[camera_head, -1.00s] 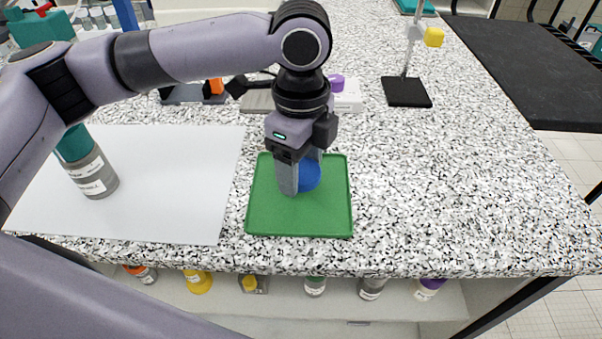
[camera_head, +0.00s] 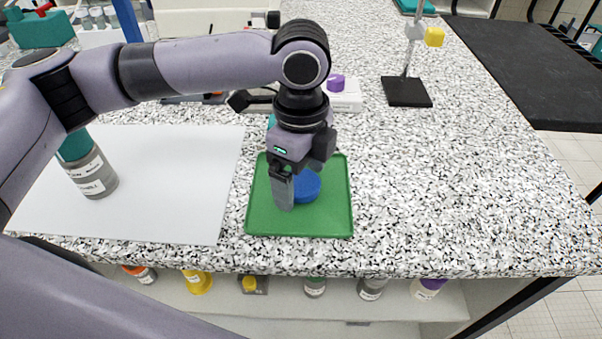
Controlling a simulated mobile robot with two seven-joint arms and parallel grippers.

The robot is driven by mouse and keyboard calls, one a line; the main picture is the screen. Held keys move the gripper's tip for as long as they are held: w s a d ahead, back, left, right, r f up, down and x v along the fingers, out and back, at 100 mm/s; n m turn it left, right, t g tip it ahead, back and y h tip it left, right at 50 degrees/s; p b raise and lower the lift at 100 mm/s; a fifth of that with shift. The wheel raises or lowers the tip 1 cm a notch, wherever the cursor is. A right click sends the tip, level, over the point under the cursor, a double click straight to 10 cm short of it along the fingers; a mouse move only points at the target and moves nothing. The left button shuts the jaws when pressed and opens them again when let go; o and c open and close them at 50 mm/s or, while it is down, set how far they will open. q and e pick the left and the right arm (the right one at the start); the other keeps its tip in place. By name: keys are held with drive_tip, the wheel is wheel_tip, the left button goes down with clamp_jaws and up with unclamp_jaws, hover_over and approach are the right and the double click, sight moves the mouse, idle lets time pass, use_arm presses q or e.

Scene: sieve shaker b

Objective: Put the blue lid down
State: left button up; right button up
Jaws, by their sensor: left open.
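The blue lid (camera_head: 308,186) lies on the green tray (camera_head: 325,222), partly hidden behind my left gripper. My left gripper (camera_head: 290,196) points down over the tray, its near finger in front of the lid's left side. The gripper is open; its far finger is mostly hidden, and I cannot tell whether a finger touches the lid. My right gripper is not in view.
A white sheet (camera_head: 150,205) lies left of the tray, with a grey bottle with a teal cap (camera_head: 93,172) on it. A stand with a black base (camera_head: 406,92) is at the back right. The speckled counter (camera_head: 460,190) right of the tray is clear.

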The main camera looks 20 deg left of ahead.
sight(301, 182)
use_arm(q)
wheel_tip(301, 182, up, 12)
drive_tip(key=p, duration=0.1)
idle(0.6)
